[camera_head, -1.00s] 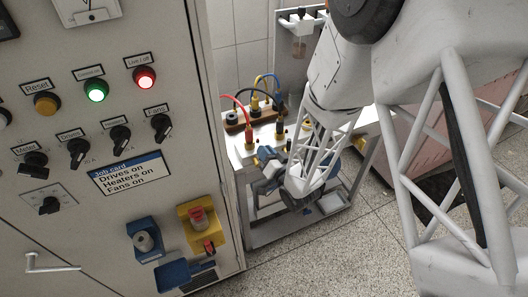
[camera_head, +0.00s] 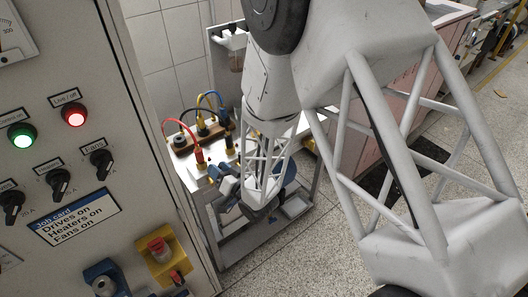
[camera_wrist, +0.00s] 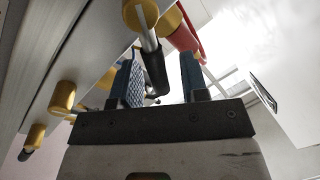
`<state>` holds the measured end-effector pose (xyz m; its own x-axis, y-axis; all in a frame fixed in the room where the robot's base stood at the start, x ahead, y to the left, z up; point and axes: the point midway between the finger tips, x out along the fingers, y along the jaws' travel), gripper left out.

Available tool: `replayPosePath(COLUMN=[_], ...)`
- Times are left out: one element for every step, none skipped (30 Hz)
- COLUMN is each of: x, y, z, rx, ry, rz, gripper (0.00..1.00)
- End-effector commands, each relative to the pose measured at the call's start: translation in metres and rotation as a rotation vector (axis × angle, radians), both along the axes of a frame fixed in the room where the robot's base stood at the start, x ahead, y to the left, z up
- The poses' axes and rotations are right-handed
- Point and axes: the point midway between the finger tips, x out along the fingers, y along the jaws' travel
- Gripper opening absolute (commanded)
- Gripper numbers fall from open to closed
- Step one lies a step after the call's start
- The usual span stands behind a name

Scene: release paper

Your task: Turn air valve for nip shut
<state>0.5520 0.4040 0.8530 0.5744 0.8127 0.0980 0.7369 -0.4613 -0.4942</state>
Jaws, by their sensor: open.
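In the wrist view a brass valve fitting (camera_wrist: 141,14) has a metal lever with a black grip (camera_wrist: 156,72). The grip hangs toward the gap between the fingers of my gripper (camera_wrist: 160,78), which is open with blue-padded fingers on either side. I cannot tell whether a finger touches the grip. No label is readable, so I cannot tell if this is the nip valve. In the head view my gripper (camera_head: 226,188) is low at the front of the hose stand (camera_head: 193,180), partly hidden by my arm.
Red (camera_head: 199,154), yellow and blue hoses rise from the stand top. More brass fittings (camera_wrist: 62,97) line the panel in the wrist view. The control cabinet (camera_head: 90,150) stands close on the left, with a yellow-backed red button (camera_head: 158,246). Open floor lies in front.

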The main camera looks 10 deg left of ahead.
Motion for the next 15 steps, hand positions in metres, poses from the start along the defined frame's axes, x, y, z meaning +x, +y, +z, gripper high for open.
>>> replayPosePath(x=[0.0, 0.0, -0.0001, -0.0003, -0.0004, -0.0006, -0.0009, -0.0012, -0.0018, -0.0023, -0.0028, -0.0036, -0.0042, -0.0048, -0.0057], y=[0.0001, 0.0002, 0.0004, 0.0006, 0.0008, 0.0012, 0.0015, 0.0019, 0.0024, 0.0028, 0.0034, 0.004, 0.0045, 0.0051, 0.0061], z=[0.0001, 0.0003, 0.0004, 0.0007, 0.0009, 0.0012, 0.0015, 0.0017, 0.002, 0.0023, 0.0026, 0.0031, 0.0035, 0.004, 0.0045], rx=[-0.001, -0.002, -0.005, -0.008, -0.011, -0.016, -0.022, -0.028, -0.037, -0.045, -0.056, -0.067, -0.079, -0.091, -0.108], ry=[-0.002, -0.003, -0.006, -0.008, -0.012, -0.018, -0.023, -0.03, -0.039, -0.047, -0.057, -0.069, -0.081, -0.092, -0.108], rz=[0.0, 0.0, 0.0, 0.0, 0.0, 0.0, 0.001, 0.0, 0.001, 0.001, 0.001, 0.0, 0.0, 0.001, 0.0], gripper=[0.41, 0.41, 0.41, 0.41, 0.41, 0.41, 0.41, 0.41, 0.41, 0.41, 0.41, 0.41, 0.41, 0.41, 0.41])
